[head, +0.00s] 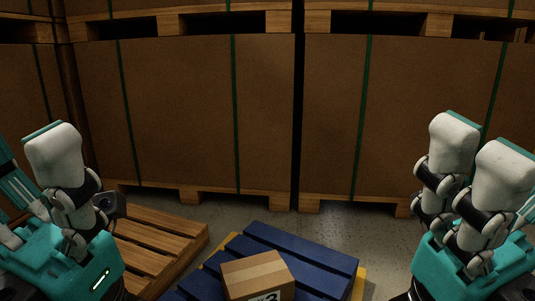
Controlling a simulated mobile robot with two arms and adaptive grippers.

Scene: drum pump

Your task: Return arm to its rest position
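My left gripper (55,195) is at the lower left, with a teal palm and a white, jointed finger standing straight up. Part of it is cut off by the left edge. My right gripper (478,195) is at the lower right, with two white fingers side by side, extended upward from its teal palm. Both look open, and I see nothing held in either one. The grippers are far apart, one on each side of the view. Most of both arms is out of view.
A cardboard box (252,268) sits on a blue pallet (305,247) at the bottom centre, between the grippers. A wooden pallet (165,232) lies beside my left gripper. Large strapped brown crates (185,115) on pallets form a wall behind. Grey floor (385,240) shows between.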

